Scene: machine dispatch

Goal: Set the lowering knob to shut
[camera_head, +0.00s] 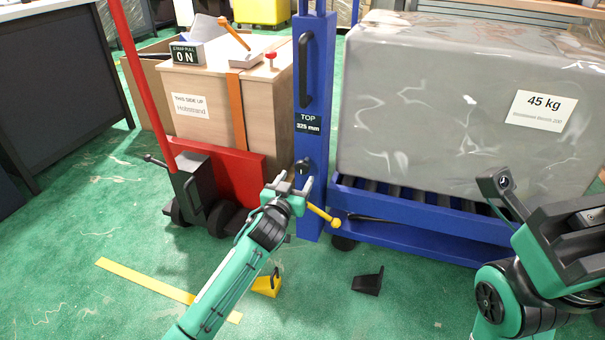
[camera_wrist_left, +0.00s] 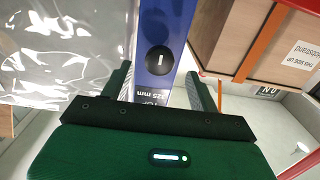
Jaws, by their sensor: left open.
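The lowering knob (camera_head: 303,166) is a small black knob on the front of the blue lift post (camera_head: 313,90), below a label reading TOP 325 mm. In the left wrist view the knob (camera_wrist_left: 159,60) is a round black disc with a short light bar mark. My left gripper (camera_head: 294,184) is open just in front of and below the knob. In the left wrist view its fingers (camera_wrist_left: 163,88) stand apart on either side of the post, with the knob beyond them and no contact visible. My right gripper (camera_head: 500,190) is at the right, partly in view.
A grey wrapped load (camera_head: 430,95) marked 45 kg sits on the blue roller platform (camera_head: 425,236). A red pallet truck (camera_head: 200,185) with a wooden crate (camera_head: 260,105) stands left. A yellow-ended lever (camera_head: 322,215) is beside my left gripper. Wedges (camera_head: 368,281) lie on the green floor.

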